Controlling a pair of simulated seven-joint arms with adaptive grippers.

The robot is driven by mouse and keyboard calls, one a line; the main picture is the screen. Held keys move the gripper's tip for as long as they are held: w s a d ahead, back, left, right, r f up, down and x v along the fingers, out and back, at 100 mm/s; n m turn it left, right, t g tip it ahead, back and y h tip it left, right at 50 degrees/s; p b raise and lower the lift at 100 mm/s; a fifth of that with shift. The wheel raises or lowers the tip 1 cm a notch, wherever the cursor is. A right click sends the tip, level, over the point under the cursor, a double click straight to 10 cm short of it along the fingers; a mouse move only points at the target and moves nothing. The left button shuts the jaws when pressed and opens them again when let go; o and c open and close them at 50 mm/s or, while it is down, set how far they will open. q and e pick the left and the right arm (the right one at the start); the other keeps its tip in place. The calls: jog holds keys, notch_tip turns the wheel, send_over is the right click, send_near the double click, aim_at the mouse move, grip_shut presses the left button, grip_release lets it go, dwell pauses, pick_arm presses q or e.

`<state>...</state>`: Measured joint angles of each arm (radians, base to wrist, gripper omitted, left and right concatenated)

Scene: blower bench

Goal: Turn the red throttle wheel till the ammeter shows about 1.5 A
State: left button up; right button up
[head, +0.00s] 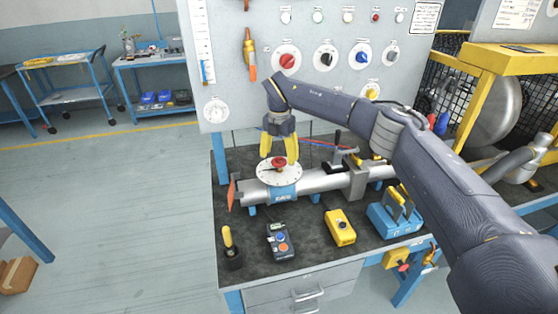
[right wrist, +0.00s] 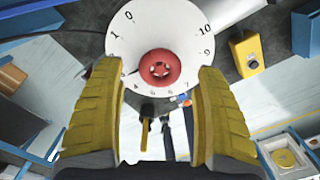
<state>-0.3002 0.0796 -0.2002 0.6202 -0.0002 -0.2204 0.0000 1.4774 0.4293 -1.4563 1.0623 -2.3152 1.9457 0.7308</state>
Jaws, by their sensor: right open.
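The red throttle wheel (head: 279,162) sits at the centre of a white numbered dial (head: 262,174) on the grey pipe. The wheel also shows in the right wrist view (right wrist: 159,68), with the dial (right wrist: 190,30) around it. My right gripper (head: 279,153) points down over the dial, open, its yellow fingers at either side of the wheel. In the right wrist view a gap shows between the wheel and each finger (right wrist: 160,78). A round white gauge (head: 216,110), possibly the ammeter, is at the panel's lower left; its reading is too small to tell. My left gripper is out of view.
A grey control panel (head: 310,80) with several knobs stands behind the bench. On the dark benchtop are a handheld box with buttons (head: 281,242), a yellow box (head: 340,227), a blue device (head: 393,220) and a yellow-handled tool (head: 229,245). An orange flap (head: 231,193) stands at the pipe's left end.

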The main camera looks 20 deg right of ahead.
jog(key=shift+f, duration=1.05)
jog(key=shift+c, duration=0.3)
jog(key=c, duration=1.2)
jog(key=shift+c, duration=0.3)
jog(key=n, duration=0.6)
jog(key=shift+n, duration=0.3)
jog(key=n, duration=0.6)
jog(key=shift+n, duration=0.3)
